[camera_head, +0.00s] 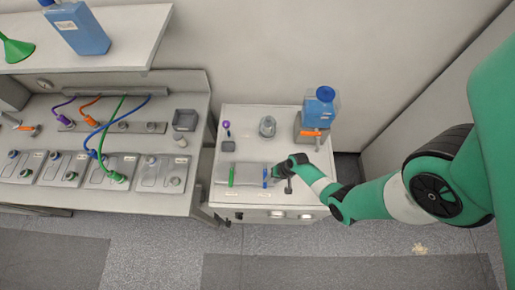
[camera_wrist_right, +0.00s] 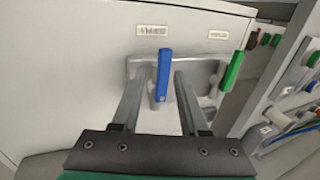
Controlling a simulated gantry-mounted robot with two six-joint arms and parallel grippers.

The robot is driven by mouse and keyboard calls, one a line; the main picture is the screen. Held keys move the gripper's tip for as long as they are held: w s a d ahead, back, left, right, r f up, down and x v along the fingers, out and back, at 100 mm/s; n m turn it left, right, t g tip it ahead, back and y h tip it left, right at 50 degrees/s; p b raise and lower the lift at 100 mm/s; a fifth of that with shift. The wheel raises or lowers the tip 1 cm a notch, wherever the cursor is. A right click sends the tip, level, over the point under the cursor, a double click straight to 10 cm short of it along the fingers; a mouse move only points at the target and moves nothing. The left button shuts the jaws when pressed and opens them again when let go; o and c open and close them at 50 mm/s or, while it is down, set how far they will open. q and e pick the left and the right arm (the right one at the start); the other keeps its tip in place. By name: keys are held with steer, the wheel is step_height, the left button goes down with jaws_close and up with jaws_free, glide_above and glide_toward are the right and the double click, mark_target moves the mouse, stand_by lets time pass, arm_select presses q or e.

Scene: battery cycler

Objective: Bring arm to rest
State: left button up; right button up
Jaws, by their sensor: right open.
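My right arm (camera_head: 375,198) reaches in from the right to the small white cabinet. My right gripper (camera_head: 276,173) is at the cabinet's front, beside the blue handle (camera_head: 265,178). In the right wrist view, the fingers of my right gripper (camera_wrist_right: 160,82) are spread apart, one on each side of the blue handle (camera_wrist_right: 163,75). Whether they touch it I cannot tell. A green handle (camera_head: 231,176) stands to the left of the blue one, and it also shows in the wrist view (camera_wrist_right: 232,72). My left gripper is not in view.
The left bench (camera_head: 100,195) holds several grey units with coloured cables (camera_head: 100,140). A shelf (camera_head: 130,45) above bears a blue container (camera_head: 80,32). The floor in front is clear.

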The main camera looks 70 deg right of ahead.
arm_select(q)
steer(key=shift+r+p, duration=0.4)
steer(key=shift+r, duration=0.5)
arm_select(e)
steer(key=shift+v, duration=0.85)
